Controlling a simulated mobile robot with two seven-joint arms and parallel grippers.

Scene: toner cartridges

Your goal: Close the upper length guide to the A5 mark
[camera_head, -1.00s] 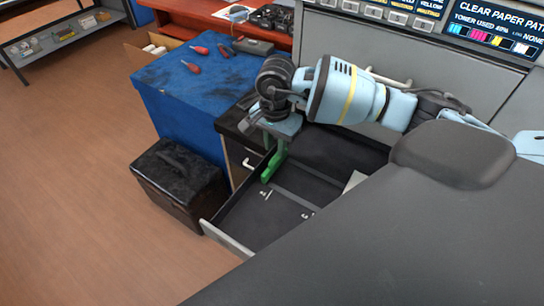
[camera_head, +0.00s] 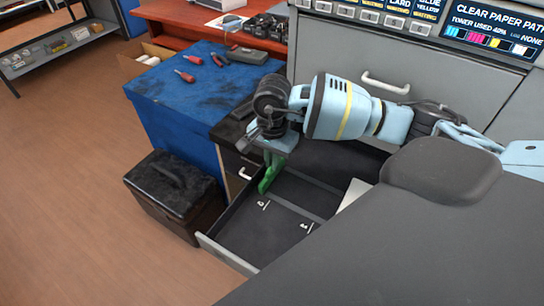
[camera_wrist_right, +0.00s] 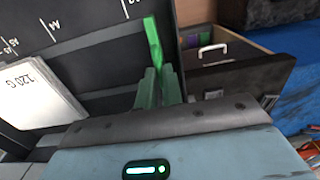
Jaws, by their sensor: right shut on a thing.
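The bright green upper length guide (camera_wrist_right: 153,48) stands up from the dark tray floor in the right wrist view. In the head view it shows as a green piece (camera_head: 267,180) near the tray's back left. My right gripper (camera_wrist_right: 159,78) is shut on the guide, its green fingers on both sides of it. The fingers hide the guide's lower part in the wrist view. The open paper tray (camera_head: 268,236) has white marks on its floor; one reads A4 in the wrist view. I cannot tell which mark the guide stands at. My left gripper is not in view.
A white paper stack labelled 120 G (camera_wrist_right: 38,92) lies in the tray. A black box (camera_head: 177,190) stands on the floor left of the tray. A blue bench (camera_head: 190,100) holds several tools. The grey printer front (camera_head: 430,75) rises behind my right arm.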

